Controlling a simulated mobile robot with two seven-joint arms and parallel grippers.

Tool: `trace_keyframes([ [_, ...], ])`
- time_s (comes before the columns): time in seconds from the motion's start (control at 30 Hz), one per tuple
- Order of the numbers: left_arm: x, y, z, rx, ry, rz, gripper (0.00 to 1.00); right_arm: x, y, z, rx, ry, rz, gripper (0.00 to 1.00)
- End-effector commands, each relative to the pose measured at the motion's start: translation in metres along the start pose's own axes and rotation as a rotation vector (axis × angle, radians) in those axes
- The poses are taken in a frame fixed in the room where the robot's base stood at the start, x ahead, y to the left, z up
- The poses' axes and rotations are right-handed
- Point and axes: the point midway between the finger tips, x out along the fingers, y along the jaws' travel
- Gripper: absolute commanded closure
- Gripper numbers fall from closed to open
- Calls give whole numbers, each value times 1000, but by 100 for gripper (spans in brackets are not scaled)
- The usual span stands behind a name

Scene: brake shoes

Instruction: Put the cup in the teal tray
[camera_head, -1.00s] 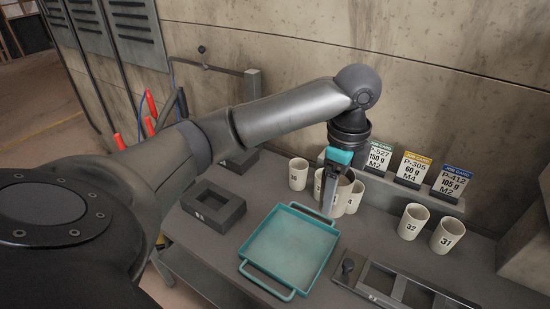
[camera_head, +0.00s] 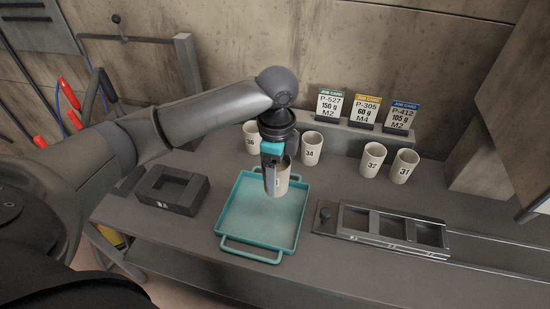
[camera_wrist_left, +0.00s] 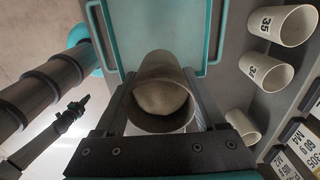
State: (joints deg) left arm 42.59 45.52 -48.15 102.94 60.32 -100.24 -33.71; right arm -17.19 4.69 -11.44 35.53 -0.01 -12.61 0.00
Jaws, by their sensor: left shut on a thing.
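The teal tray (camera_head: 229,213) lies on the grey bench, with a handle at its front edge. My left gripper (camera_head: 273,184) points down over the back part of the tray and is shut on a pale cup (camera_head: 283,178). The cup is upright, with its lower end in front of the tray floor. I cannot tell whether its base touches the floor. In the left wrist view, the cup (camera_wrist_left: 162,85) sits between the two fingers, and the tray rim (camera_wrist_left: 220,35) shows beyond it.
Numbered cups stand behind the tray (camera_head: 251,137), (camera_head: 311,149) and to the right (camera_head: 373,160), (camera_head: 404,166). Job cards (camera_head: 366,110) stand on a ledge by the wall. A dark block (camera_head: 172,190) lies left of the tray. A slotted fixture (camera_head: 385,230) lies right of it.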

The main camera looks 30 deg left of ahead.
Motion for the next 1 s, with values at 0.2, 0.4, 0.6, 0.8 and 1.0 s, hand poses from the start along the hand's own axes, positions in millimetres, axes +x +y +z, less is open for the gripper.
trace_keyframes([
  [0.2,47,0,0,0,0,2,100,9,0,1,0,0,0,100],
  [0.4,66,-1,0,1,1,-1,100,12,0,1,0,0,0,100],
  [0.6,75,0,0,1,0,0,100,14,0,1,0,0,0,100],
  [0.8,102,0,-1,0,1,1,100,20,-1,2,0,0,0,100],
  [1.0,111,-1,-1,2,1,-2,100,21,-1,2,0,0,-1,100],
])
